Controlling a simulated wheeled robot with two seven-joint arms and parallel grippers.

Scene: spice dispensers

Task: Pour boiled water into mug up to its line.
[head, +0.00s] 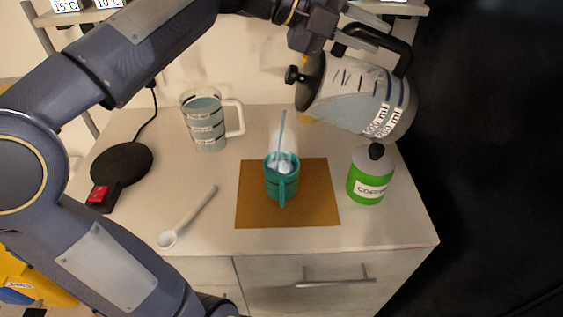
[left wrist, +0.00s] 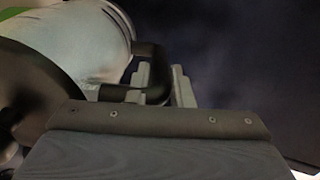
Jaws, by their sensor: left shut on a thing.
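My left gripper (head: 336,36) is shut on the black handle of a clear kettle (head: 350,95) with ml markings. The kettle is tilted with its black lid to the left, above and right of the teal mug (head: 281,186). A thin blue stream (head: 282,128) runs down into the mug, with pale vapour around it. The mug stands upright on the brown mat (head: 252,213). Its line and water level cannot be made out. In the left wrist view the kettle (left wrist: 90,40) and its handle (left wrist: 152,72) show beside the gripper fingers (left wrist: 182,88). My right gripper is not in view.
A clear measuring jug (head: 207,124) holding water stands at the back left. A green coffee dispenser (head: 368,180) stands right of the mat. A white spoon (head: 190,215) lies left of the mat, and a black kettle base (head: 122,163) sits further left. A shelf (head: 85,17) is behind.

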